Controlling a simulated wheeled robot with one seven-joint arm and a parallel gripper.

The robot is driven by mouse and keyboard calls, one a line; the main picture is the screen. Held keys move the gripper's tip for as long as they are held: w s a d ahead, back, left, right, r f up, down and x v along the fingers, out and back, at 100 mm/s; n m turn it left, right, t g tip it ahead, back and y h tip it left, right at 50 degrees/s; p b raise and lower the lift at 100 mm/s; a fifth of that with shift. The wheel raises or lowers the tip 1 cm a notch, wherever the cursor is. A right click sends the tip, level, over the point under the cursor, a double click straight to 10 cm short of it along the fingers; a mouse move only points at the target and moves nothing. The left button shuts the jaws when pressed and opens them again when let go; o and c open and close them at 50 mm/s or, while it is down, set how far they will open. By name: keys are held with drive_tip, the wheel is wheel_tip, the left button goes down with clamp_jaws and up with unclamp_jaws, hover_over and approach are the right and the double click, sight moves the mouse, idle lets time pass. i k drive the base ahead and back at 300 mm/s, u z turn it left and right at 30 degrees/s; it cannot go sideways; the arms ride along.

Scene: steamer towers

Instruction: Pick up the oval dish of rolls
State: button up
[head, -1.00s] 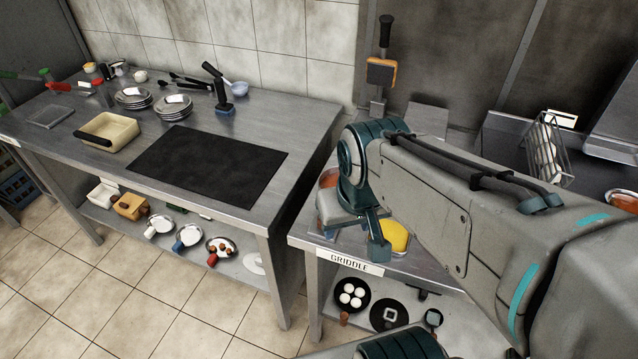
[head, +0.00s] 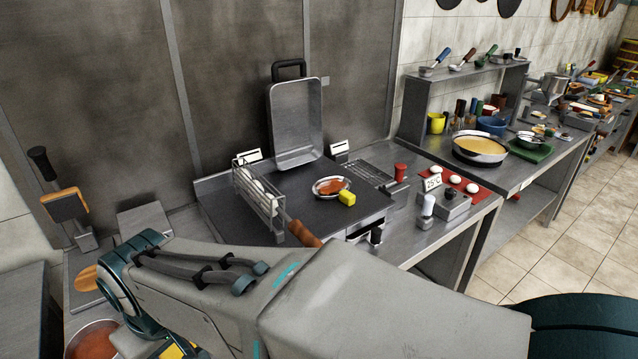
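An oval metal dish (head: 318,187) stands on the dark griddle plate in the middle of the head view. It holds something reddish-orange; I cannot tell whether these are rolls. A yellow block (head: 347,198) is at its right front edge. My arm stretches across the lower part of the view, in front of the griddle. Its wrist end is at the lower left, well left of the dish and apart from it. My gripper's fingers cannot be made out there, so I cannot tell their state.
A wire rack (head: 258,196) with a wooden handle stands left of the dish. A tall metal pan (head: 295,122) leans behind it. A large pan (head: 480,147) and a shelf (head: 465,70) stand on the right counter; open floor lies right.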

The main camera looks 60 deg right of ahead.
sight(330, 187)
drive_tip(key=z, duration=2.5)
drive_tip(key=k, duration=1.3)
drive_tip(key=z, duration=0.9)
drive_tip(key=i, duration=2.15)
drive_tip(key=u, duration=1.35)
drive_tip(key=i, duration=0.7)
drive_tip(key=u, duration=0.8)
